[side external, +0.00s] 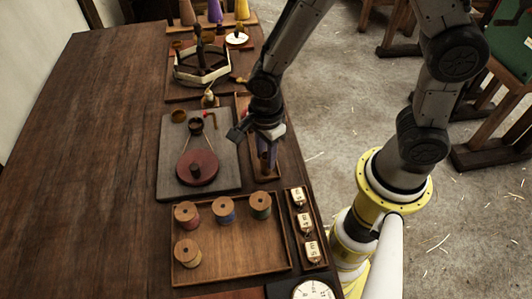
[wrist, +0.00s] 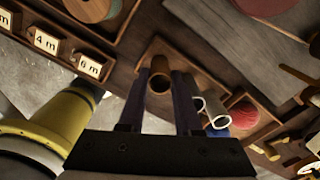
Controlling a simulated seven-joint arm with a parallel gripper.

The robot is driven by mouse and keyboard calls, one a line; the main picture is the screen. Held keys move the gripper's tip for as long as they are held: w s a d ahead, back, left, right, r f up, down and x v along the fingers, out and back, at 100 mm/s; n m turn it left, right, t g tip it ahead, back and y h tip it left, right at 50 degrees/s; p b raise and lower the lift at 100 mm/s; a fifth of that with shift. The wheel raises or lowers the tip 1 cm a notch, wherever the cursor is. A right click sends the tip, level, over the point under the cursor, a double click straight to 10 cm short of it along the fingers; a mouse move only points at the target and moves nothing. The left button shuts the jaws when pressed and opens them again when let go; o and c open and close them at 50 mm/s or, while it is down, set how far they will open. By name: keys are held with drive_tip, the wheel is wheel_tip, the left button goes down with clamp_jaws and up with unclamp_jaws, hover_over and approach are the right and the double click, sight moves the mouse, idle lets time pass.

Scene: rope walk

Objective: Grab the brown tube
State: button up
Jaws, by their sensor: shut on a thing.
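The brown tube (wrist: 159,82) sits between the two dark fingers of my gripper (wrist: 160,80) in the wrist view, its round open end showing. My gripper is shut on it, a finger on each side. In the side view my gripper (side external: 265,150) points down over the narrow wooden tray (side external: 272,178) beside the grey board, and the tube is mostly hidden there by the fingers. I cannot tell whether the tube touches the tray floor.
A wooden tray (side external: 241,263) with several thread spools lies in front. A narrow tray of labelled tags (side external: 325,262) stands to its right. The grey board (side external: 215,192) holds a red disc (side external: 197,168).

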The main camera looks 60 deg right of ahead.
drive_tip(key=shift+r, duration=4)
